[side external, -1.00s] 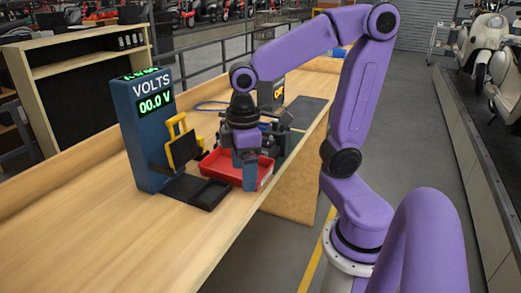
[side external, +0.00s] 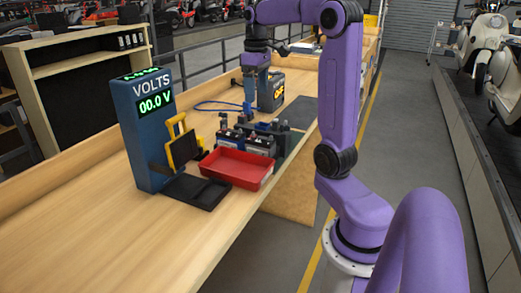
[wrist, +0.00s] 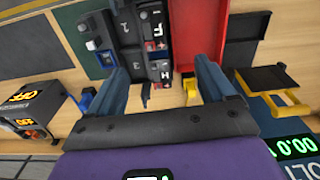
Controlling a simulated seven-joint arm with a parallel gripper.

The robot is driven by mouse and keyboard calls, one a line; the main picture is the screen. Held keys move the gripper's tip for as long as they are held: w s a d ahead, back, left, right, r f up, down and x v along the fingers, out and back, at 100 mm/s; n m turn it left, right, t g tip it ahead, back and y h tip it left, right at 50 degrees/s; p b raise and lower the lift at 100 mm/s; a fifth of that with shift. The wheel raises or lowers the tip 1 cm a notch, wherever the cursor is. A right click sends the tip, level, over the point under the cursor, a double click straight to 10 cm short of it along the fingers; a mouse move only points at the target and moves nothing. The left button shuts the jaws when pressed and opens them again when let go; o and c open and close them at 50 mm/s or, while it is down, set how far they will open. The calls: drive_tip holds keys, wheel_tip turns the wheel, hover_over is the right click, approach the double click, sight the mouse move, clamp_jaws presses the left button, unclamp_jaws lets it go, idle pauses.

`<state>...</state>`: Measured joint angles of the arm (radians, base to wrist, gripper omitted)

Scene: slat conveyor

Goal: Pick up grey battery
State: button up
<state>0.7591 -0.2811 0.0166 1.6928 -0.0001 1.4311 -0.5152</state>
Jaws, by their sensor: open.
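Several small dark and grey batteries (side external: 261,146) stand together in a dark rack (side external: 283,140) behind the red tray. I cannot tell for sure which one is the grey battery. In the wrist view the batteries (wrist: 151,28) show from above, with red and white parts, beside the numbered rack (wrist: 128,32). My gripper (side external: 250,100) points down, open and empty, above the bench behind the rack. In the wrist view its blue fingers (wrist: 160,82) are spread wide, with the lower end of the rack showing between them.
The red tray (side external: 238,170) is empty. The blue volt meter (side external: 150,130) stands left of it, with a yellow clamp (side external: 182,146) and black plate (side external: 197,191). A dark box with an orange display (side external: 271,91) and blue cable (side external: 215,106) are near my gripper.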

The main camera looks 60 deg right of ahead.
sight(261, 139)
drive_tip(key=f, duration=0.5)
drive_tip(key=d+f, duration=0.1)
drive_tip(key=f, duration=1.1)
drive_tip(key=shift+s+d, duration=0.15)
drive_tip(key=shift+s, duration=0.2)
drive_tip(key=c, duration=1.3)
